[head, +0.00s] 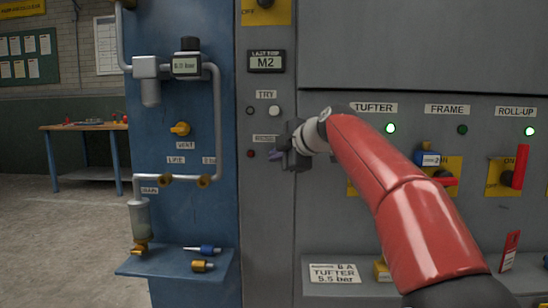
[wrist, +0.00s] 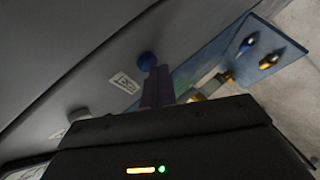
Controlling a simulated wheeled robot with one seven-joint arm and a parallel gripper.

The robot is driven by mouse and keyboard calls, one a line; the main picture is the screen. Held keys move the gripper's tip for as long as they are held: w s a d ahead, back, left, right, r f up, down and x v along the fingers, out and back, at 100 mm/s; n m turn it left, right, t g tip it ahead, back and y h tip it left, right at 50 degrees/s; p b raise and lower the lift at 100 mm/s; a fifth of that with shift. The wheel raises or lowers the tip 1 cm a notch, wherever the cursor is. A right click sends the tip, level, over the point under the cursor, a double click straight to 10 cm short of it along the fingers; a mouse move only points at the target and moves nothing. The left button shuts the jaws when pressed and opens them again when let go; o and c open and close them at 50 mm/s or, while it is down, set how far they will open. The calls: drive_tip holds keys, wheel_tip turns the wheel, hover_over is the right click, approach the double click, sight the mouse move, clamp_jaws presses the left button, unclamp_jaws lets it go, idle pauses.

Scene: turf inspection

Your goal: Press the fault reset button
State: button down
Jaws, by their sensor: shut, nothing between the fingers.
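A round blue button (wrist: 147,61) stands on the grey panel in the wrist view, with a small white label (wrist: 125,82) beside it. In the head view a small label (head: 265,138), apparently reading RESET, sits just above my gripper (head: 274,155), which hides the button there. My gripper's shut, empty fingers also show in the wrist view (wrist: 157,86); their tips are at or very close to the blue button. I cannot tell whether they touch it. A dark red lamp (head: 250,153) is left of the fingers.
A pale button (head: 274,111) under the TRY label is just above. A display (head: 266,62) reads M2. The blue pipe board (head: 180,220) with a small shelf is to the left. Switches under TUFTER, FRAME and ROLL-UP are to the right; the TUFTER lamp (head: 390,128) is lit green.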

drive_tip(key=shift+s+b, duration=0.4)
drive_tip(key=shift+s, duration=0.25)
drive_tip(key=shift+s, duration=0.1)
drive_tip(key=s+b, duration=0.3)
drive_tip(key=s, duration=0.1)
drive_tip(key=shift+s+a+b, duration=0.1)
drive_tip(key=shift+s+b, duration=0.25)
drive_tip(key=shift+s, duration=0.05)
drive_tip(key=s+d+f+m+g+h+p, duration=0.1)
drive_tip(key=s+d+f+m, duration=0.4)
drive_tip(key=s+f, duration=0.5)
drive_tip(key=s+d+f+m+g+h+p, duration=0.1)
drive_tip(key=s+d+f+m+h, duration=0.3)
drive_tip(key=s+f+m, duration=0.5)
drive_tip(key=s+d+f+m+g+h+p, duration=0.1)
drive_tip(key=s+d+f+m+g+h, duration=0.1)
drive_tip(key=s+d+f+m, duration=0.6)
drive_tip(key=s+f+h, duration=0.1)
drive_tip(key=s+f, duration=0.3)
drive_tip(key=s, duration=0.2)
drive_tip(key=shift+f+g, duration=0.25)
drive_tip(key=shift+g, duration=0.05)
